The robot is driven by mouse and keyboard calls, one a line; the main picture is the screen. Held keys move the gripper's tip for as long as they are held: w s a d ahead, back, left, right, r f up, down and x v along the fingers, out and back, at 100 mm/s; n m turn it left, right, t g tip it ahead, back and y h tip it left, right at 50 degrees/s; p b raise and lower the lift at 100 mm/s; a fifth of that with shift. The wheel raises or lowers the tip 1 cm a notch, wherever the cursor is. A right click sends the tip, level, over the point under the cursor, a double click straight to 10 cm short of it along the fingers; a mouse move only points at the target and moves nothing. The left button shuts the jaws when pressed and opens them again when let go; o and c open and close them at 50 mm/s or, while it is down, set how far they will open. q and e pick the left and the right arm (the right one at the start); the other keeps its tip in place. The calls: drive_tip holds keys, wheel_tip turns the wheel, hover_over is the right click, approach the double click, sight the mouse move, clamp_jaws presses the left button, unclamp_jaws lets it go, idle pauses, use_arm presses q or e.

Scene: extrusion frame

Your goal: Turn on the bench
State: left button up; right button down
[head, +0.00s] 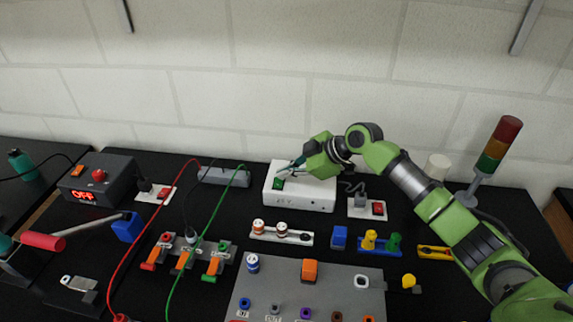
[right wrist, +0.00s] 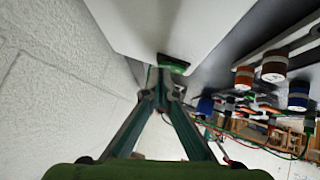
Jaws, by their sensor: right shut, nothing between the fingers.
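A white box (head: 311,193) stands at the back middle of the black bench, with a green rocker switch (head: 279,184) at its left end. The switch also shows in the right wrist view (right wrist: 173,64). My right gripper (head: 283,172) is shut and empty, its fingertips close to the switch; I cannot tell whether they touch it. A dark grey power unit (head: 112,183) at the left has a red OFF display (head: 83,195), a red knob and an orange switch (head: 77,171).
White plates with red switches lie at the left (head: 154,193) and right (head: 368,208) of the box. A signal tower (head: 497,145) stands at the right. Red and green cables (head: 215,215) arch over clamps (head: 186,258) in front. A grey panel (head: 335,288) holds several coloured parts.

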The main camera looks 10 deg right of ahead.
idle(0.3)
drive_tip(key=shift+w+f+g+b, duration=0.1)
drive_tip(key=shift+f+g+b, duration=0.2)
drive_tip(key=shift+g+b, duration=0.1)
drive_tip(key=shift+w+d+f, duration=0.1)
drive_tip(key=shift+w, duration=0.05)
drive_tip(key=shift+s+a+p, duration=0.35)
drive_tip(key=shift+s+p, duration=0.45)
drive_tip(key=shift+s, duration=0.05)
